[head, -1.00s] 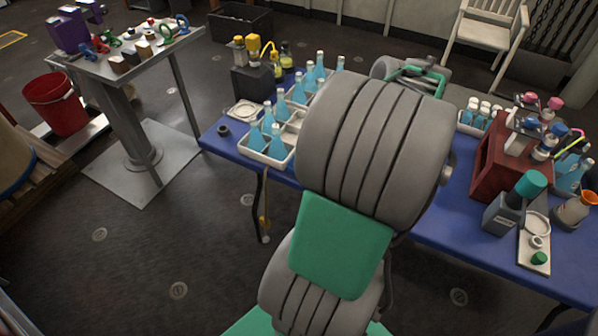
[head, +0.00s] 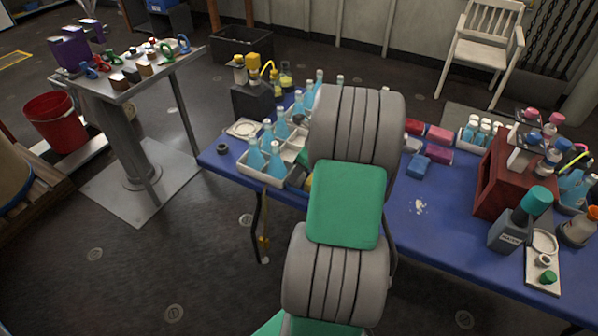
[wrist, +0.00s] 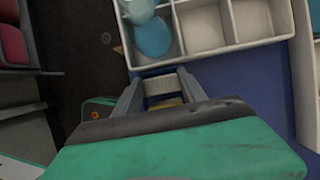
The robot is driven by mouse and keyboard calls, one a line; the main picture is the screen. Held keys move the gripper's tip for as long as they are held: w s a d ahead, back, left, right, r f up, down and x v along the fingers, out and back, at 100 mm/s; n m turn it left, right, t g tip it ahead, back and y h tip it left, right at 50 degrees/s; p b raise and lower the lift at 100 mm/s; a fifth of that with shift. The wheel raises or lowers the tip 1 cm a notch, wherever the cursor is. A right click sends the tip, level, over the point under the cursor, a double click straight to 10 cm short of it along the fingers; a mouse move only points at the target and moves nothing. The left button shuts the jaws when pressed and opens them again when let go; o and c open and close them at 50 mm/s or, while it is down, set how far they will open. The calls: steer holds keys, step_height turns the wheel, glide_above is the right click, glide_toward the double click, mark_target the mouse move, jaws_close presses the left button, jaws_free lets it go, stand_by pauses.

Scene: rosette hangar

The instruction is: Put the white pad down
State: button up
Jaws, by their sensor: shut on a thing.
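In the wrist view my gripper (wrist: 162,86) is shut on a small whitish block, the white pad (wrist: 158,89), which shows between the two grey fingers. The pad is close to the near wall of the white compartment tray (wrist: 215,51), over or by the blue table. I cannot tell whether it touches the table. A yellowish thing shows just below the pad, mostly hidden. In the head view my arm hides the gripper and the pad.
The blue table (head: 455,235) has a white smudge (head: 420,207) on bare cloth right of my arm. Red (head: 414,127), pink (head: 438,135) and blue (head: 420,168) pads lie behind it. Blue flasks (head: 276,160) fill part of the tray. A red-brown rack (head: 497,180) stands right.

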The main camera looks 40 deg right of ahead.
steer(key=shift+f, duration=0.2)
steer(key=o, duration=1.3)
steer(key=p+v, duration=0.1)
steer(key=v, duration=1.1)
steer(key=shift+r+p, duration=0.2)
steer(key=shift+p, duration=0.2)
